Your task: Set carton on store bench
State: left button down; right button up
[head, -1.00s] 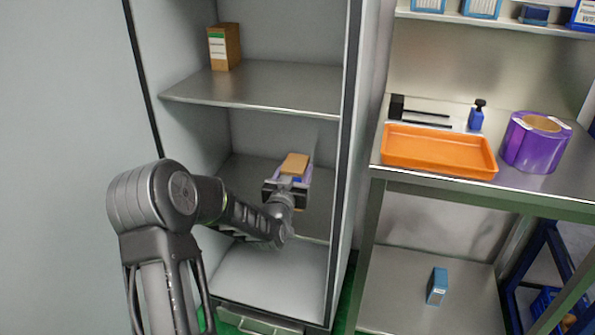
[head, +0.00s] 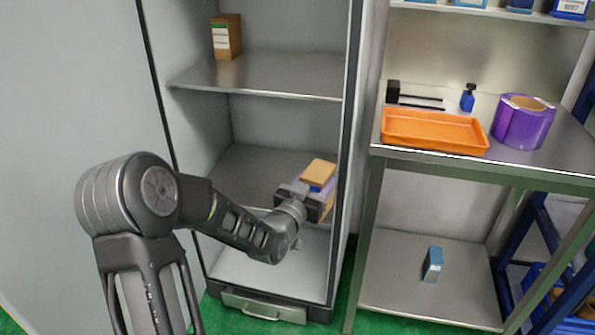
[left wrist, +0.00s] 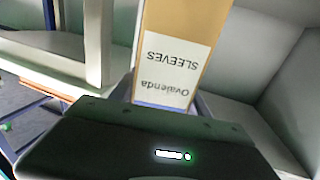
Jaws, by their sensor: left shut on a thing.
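My left gripper (head: 314,192) is shut on a tan carton (head: 319,171) inside the open grey cabinet, in front of its lower shelf space and near the right side wall. In the left wrist view the carton (left wrist: 187,45) rises from behind the gripper body, with a white label reading "Ovalenda SLEEVES" upside down. The fingers are largely hidden there. The steel bench (head: 545,168) stands to the right of the cabinet, apart from the gripper. My right gripper is not in view.
Another tan carton (head: 227,36) stands on the cabinet's upper shelf (head: 270,75). The bench top holds an orange tray (head: 434,132), a purple roll (head: 523,122) and a small blue bottle (head: 467,98). A blue box (head: 432,265) stands on the bench's lower shelf, which is otherwise mostly clear.

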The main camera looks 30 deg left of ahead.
pick_arm(q)
jog(key=s+d+r+m+h, duration=0.2)
jog(key=d+m+h, duration=0.2)
jog(key=d, duration=1.3)
jog(key=h, duration=0.3)
jog(key=shift+s+r+m+g, duration=0.2)
jog(key=shift+s+m+g, duration=0.1)
jog(key=shift+s+g, duration=0.1)
jog(key=shift+d, duration=0.2)
